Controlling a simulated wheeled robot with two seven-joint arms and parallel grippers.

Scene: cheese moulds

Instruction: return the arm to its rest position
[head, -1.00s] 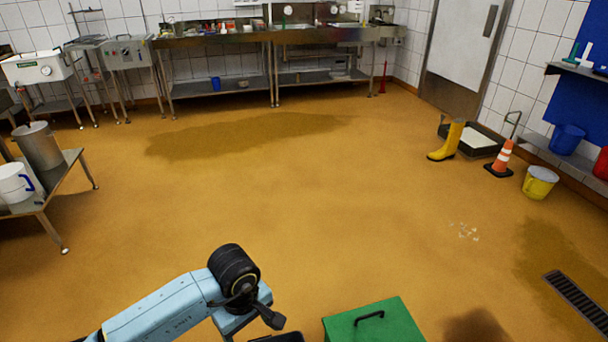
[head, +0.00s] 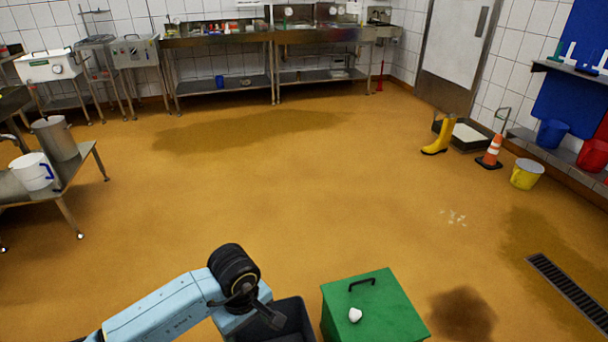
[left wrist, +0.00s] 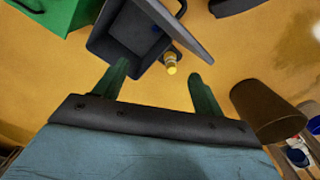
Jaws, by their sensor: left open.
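My left arm (head: 160,305) is light blue with a black wrist joint, low in the head view, bent with its forearm reaching up and right. My left gripper (left wrist: 158,85) shows in the left wrist view as two green fingers set well apart, with nothing held between them. Beyond the fingers is a dark grey bin (left wrist: 103,47) with a tilted flap, and a small yellow object (left wrist: 171,66) shows beside it. In the head view the fingers are hidden behind the wrist. My right arm and gripper are not in view.
The dark bin (head: 296,318) stands close beside my wrist, and a green lidded box (head: 385,308) with a white lump (head: 355,315) on it is to its right. A metal table (head: 75,183) stands at left. The middle floor is clear.

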